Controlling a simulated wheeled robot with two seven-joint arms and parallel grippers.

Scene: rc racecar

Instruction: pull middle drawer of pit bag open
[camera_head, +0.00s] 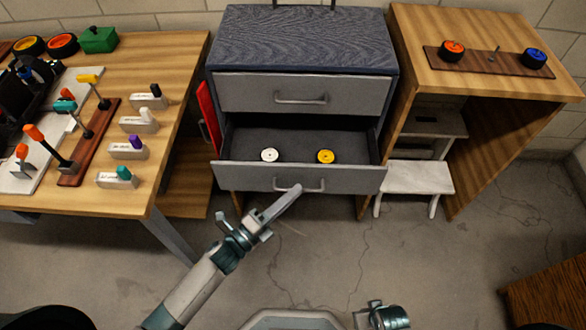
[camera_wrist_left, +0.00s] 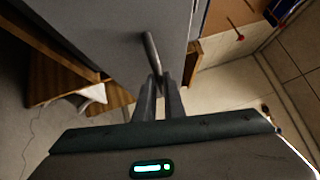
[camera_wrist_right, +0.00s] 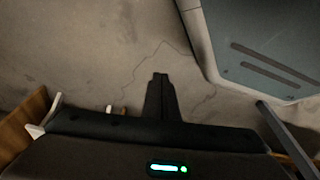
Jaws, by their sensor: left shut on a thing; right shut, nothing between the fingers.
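The pit bag (camera_head: 303,40) is a dark blue-grey cabinet with grey drawers in the middle of the head view. Its upper drawer (camera_head: 250,94) is shut. The drawer below it (camera_head: 240,177) is pulled out, and a white disc (camera_head: 269,155) and a yellow disc (camera_head: 326,157) lie inside. My left gripper (camera_head: 292,192) is shut on that drawer's bar handle (camera_head: 312,188). In the left wrist view its fingers (camera_wrist_left: 159,82) close around the handle (camera_wrist_left: 152,52). My right gripper (camera_wrist_right: 160,80) is shut and empty above the bare floor. Anything below the open drawer is hidden.
A wooden table (camera_head: 180,60) with tools and labelled blocks stands at left. A wooden desk (camera_head: 480,85) with orange and blue wheels stands at right, with a white step stool (camera_head: 415,177) beneath. The concrete floor (camera_head: 400,250) in front is clear.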

